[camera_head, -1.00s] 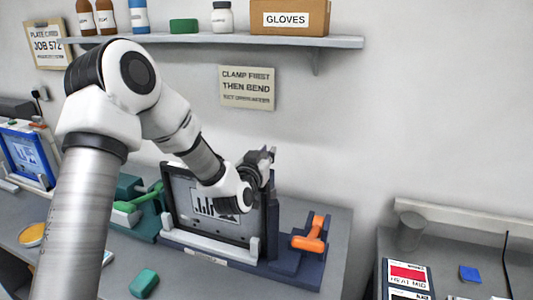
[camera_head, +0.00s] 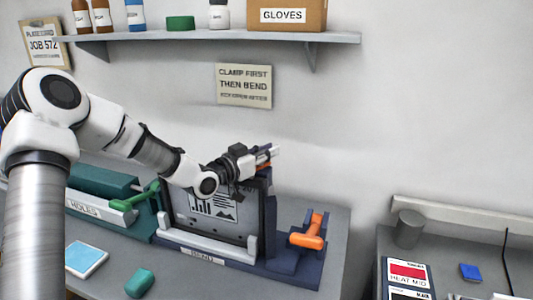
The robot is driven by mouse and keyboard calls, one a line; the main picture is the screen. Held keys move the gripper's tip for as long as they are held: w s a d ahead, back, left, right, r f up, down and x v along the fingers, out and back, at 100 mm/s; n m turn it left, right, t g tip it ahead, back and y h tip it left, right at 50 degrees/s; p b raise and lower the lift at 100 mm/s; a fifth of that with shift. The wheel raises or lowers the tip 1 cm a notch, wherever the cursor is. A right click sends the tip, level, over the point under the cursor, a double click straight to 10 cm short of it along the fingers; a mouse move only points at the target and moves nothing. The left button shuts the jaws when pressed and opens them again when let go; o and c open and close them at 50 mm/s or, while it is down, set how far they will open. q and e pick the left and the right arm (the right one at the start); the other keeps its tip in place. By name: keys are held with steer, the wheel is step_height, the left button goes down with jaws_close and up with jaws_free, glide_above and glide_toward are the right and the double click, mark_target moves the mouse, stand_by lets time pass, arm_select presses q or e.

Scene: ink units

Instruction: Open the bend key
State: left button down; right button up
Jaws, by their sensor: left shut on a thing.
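The bend unit, with a label on its front bar (camera_head: 203,257), stands on the grey bench. It holds an upright dark-framed plate (camera_head: 222,210) with a chart and picture. An orange handle (camera_head: 308,234) stands on the navy base at the right of the unit. I cannot tell which part is the bend key. My left gripper (camera_head: 266,155) is at the upper right of the plate, at the top of the dark upright post (camera_head: 265,190). It is shut on a dark part there, which its fingers mostly hide. It is well apart from the orange handle. My right gripper is not in view.
A green holes unit (camera_head: 105,185) with a green handle stands at left. A green block (camera_head: 139,283) and a blue-edged card (camera_head: 86,259) lie in front. A shelf (camera_head: 220,40) hangs above. A second bench at right carries a grey cup (camera_head: 408,229) and cards.

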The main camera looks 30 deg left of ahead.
arm_select(q)
steer(key=shift+r+m+h, duration=0.1)
steer(key=shift+m+h, duration=0.3)
steer(key=shift+h, duration=0.2)
steer(key=c, duration=1.1)
jaws_free()
steer(key=shift+s, duration=0.1)
steer(key=v, duration=0.7)
steer(key=shift+a+r, duration=0.15)
steer(key=shift+s, duration=0.15)
